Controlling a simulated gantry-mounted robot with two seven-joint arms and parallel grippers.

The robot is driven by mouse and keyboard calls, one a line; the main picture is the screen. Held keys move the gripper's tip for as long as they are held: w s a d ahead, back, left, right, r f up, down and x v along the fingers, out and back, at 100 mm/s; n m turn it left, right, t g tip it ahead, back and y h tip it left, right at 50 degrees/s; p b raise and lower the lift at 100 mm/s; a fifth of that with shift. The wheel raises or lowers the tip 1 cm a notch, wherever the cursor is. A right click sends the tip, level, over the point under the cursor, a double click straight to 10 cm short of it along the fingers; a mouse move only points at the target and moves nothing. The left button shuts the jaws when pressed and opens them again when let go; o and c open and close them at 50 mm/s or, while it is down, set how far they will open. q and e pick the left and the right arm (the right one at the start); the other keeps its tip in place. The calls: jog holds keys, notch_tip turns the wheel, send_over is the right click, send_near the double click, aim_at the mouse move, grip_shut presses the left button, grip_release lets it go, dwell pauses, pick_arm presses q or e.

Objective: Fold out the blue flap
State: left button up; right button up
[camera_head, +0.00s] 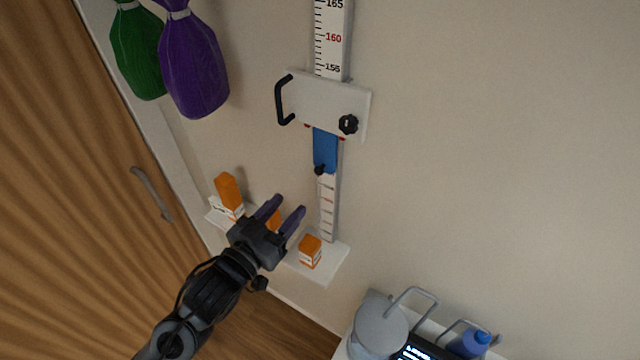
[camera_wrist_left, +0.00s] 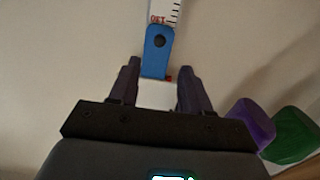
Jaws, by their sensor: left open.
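The blue flap (camera_head: 325,150) hangs down under a white sliding block (camera_head: 322,102) on a wall-mounted height scale (camera_head: 328,205). It has a small dark knob at its lower end and lies along the scale. In the left wrist view, the blue flap (camera_wrist_left: 156,50) shows beyond the fingers, with the white block (camera_wrist_left: 156,95) between them in the picture. My left gripper (camera_head: 285,212) is open and empty, below and left of the flap, apart from it. It also shows open in the left wrist view (camera_wrist_left: 157,75). My right gripper is not in view.
A white shelf (camera_head: 335,262) at the scale's foot carries orange-and-white boxes (camera_head: 311,251). The block has a black handle (camera_head: 282,100) and a black knob (camera_head: 348,124). Purple (camera_head: 193,65) and green (camera_head: 136,50) bags hang upper left. A wooden door (camera_head: 70,200) stands left.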

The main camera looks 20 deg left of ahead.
aim_at(317, 173)
pick_arm(q)
jog(key=w, duration=0.2)
jog(key=w+d+p, duration=0.1)
jog(key=w, duration=0.2)
jog(key=w+p, duration=0.1)
jog(key=w, duration=0.2)
jog(key=shift+w+d+r, duration=0.15)
jog(key=shift+w+d, duration=0.05)
jog(key=shift+d, duration=0.15)
jog(key=shift+w+d, duration=0.2)
jog(key=shift+w, duration=0.7)
jog(key=shift+c, duration=0.2)
grip_shut()
